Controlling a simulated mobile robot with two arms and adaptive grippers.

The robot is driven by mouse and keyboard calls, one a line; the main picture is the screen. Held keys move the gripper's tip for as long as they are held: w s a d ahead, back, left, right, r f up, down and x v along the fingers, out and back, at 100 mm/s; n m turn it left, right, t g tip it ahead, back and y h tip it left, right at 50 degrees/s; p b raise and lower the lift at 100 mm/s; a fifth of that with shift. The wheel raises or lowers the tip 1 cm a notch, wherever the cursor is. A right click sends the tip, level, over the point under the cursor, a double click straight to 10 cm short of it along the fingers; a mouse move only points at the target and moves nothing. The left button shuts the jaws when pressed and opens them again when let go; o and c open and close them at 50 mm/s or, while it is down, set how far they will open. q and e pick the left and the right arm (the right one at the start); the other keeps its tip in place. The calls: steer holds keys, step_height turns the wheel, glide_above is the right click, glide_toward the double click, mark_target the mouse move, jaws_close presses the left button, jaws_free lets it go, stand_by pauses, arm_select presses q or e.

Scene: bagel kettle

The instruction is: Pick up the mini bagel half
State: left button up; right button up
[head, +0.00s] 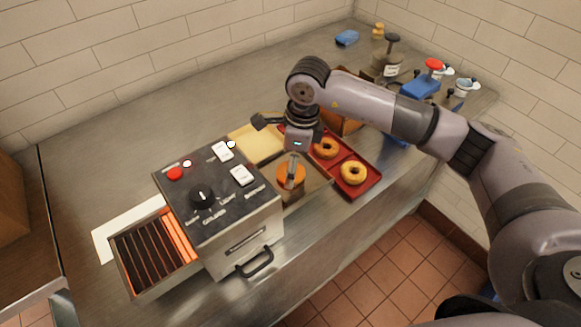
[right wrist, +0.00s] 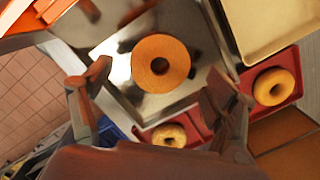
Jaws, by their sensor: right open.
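The mini bagel half (head: 282,179) is a round, orange-brown ring lying flat on a shiny metal surface, right of the toaster. It also shows in the right wrist view (right wrist: 178,62), with a dark hole in its middle. My right gripper (head: 292,178) is over it in the head view and partly covers it. In the right wrist view my right gripper (right wrist: 157,88) has its fingers spread wide, with nothing between them. The bagel half appears beyond the fingertips, and no contact shows. My left gripper is not in view.
A toaster (head: 214,205) with glowing slots stands left of the bagel half. A red tray (head: 372,184) at its right holds two ring bagels (head: 354,172). A cream board (head: 255,143) lies behind. Pump bottles (head: 392,60) stand at the back right. The counter's left back is clear.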

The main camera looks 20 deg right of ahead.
steer(key=shift+a+f, duration=0.1)
steer(key=shift+f, duration=0.8)
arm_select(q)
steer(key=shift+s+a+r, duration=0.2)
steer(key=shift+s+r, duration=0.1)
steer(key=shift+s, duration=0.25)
arm_select(e)
steer(key=c, duration=0.9)
steer(key=shift+w, duration=0.1)
steer(key=shift+c, duration=0.2)
steer(key=shift+r, duration=0.5)
arm_select(q)
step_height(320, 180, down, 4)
steer(key=b, duration=0.4)
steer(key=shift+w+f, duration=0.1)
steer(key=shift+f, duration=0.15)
arm_select(e)
step_height(320, 180, up, 19)
